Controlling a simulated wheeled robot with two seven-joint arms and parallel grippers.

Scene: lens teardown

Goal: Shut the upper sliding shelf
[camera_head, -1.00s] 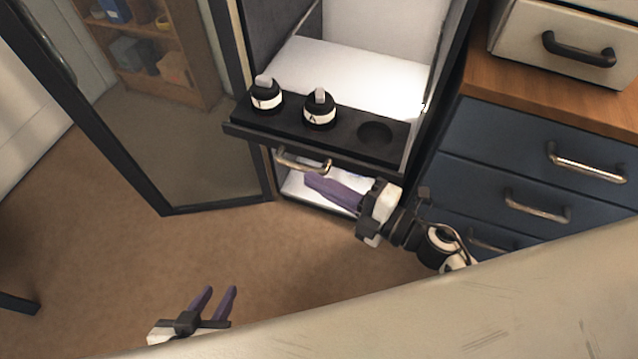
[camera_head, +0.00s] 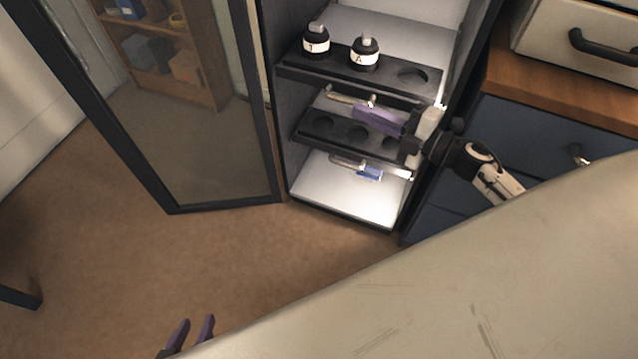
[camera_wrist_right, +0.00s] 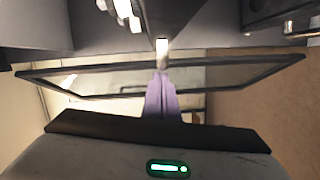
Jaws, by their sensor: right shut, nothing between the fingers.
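The upper sliding shelf (camera_head: 338,63) is a black holder inside the cabinet, with two black bottles on it, one marked T (camera_head: 316,42) and one marked A (camera_head: 365,54). Its right hole is empty. Its metal handle (camera_head: 348,97) shows just below its front edge. My right gripper (camera_head: 358,112) has its purple fingers shut with nothing held, at the cabinet front just under the upper shelf, close to the handle; I cannot tell if they touch. The shut fingers also show in the wrist view (camera_wrist_right: 162,85). My left gripper (camera_head: 193,332) is open and empty, low in the picture.
The glass door (camera_head: 190,130) stands open at the left. A lower black shelf (camera_head: 318,127) with empty holes and its own handle (camera_head: 345,162) sits below my right gripper. Blue drawers (camera_head: 510,125) stand at the right. The brown floor in front is clear.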

